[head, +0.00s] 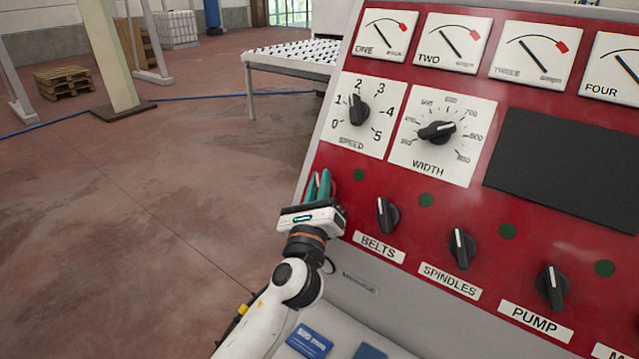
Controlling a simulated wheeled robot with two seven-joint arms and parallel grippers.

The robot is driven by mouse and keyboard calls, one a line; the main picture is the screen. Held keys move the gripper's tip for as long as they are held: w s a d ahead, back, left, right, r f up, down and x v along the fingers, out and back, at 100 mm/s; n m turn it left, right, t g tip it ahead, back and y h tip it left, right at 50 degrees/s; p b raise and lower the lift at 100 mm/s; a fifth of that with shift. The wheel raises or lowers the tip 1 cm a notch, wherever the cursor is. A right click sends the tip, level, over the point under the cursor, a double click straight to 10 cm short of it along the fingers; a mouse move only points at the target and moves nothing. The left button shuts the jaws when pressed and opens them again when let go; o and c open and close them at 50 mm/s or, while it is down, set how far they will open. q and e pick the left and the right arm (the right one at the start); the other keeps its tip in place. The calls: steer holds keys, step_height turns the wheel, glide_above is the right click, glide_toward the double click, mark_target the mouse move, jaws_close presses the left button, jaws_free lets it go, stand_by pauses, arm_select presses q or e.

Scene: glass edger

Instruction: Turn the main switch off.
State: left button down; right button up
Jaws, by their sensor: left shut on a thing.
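My left gripper (321,184) is at the left edge of the red control panel (470,200), its green fingers against the panel. It is shut on the knob at the left end of the row of switches, taken as the main switch. The fingers and gripper body hide this knob and its label, so its setting cannot be read. A dark green lamp (359,175) shows just right of the fingers. My right gripper is not in view.
Right of my gripper are the BELTS (387,215), SPINDLES (462,247) and PUMP (552,287) knobs. Above are the SPEED (359,112) and WIDTH (437,132) dials and several gauges. A roller table (290,58) stands behind. The floor at left is open.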

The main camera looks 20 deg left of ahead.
arm_select(q)
steer(key=shift+f, duration=0.4)
steer(key=c, duration=1.4)
jaws_free()
steer(key=shift+s+r, duration=0.1)
steer(key=shift+d, duration=0.1)
steer(key=b+v, duration=0.4)
steer(key=v, duration=0.7)
steer(key=shift+s, duration=0.4)
